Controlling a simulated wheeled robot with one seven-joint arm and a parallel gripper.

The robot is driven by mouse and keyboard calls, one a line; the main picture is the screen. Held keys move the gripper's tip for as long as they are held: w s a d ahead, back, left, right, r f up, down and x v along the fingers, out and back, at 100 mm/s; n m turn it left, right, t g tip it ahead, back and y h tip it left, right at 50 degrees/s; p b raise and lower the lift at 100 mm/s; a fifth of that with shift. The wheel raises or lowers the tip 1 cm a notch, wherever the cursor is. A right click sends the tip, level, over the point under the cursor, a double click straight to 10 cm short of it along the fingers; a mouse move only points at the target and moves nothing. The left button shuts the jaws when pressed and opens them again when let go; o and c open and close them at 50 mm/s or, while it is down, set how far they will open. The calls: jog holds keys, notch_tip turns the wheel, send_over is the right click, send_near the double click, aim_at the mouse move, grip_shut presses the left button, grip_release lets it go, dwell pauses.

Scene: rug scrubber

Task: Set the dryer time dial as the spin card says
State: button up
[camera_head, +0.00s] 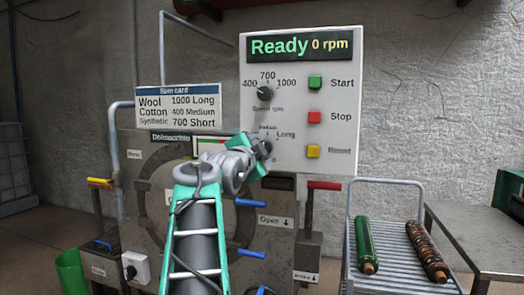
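The spin card (178,106) on the left reads Wool 1000 Long, Cotton 400 Medium, Synthetic 700 Short.
Start (315,82), Stop (314,117) and a yellow button (313,151) sit right of the dials. A cart (392,285) at right carries a green roll (366,245) and a brown patterned roll (427,250). A red-handled lever (324,185) is below the panel.

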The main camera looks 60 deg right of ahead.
jog(key=a, duration=0.3)
jog(key=s+a, duration=0.1)
jog(key=a, duration=0.1)
jog(key=shift+a, duration=0.3)
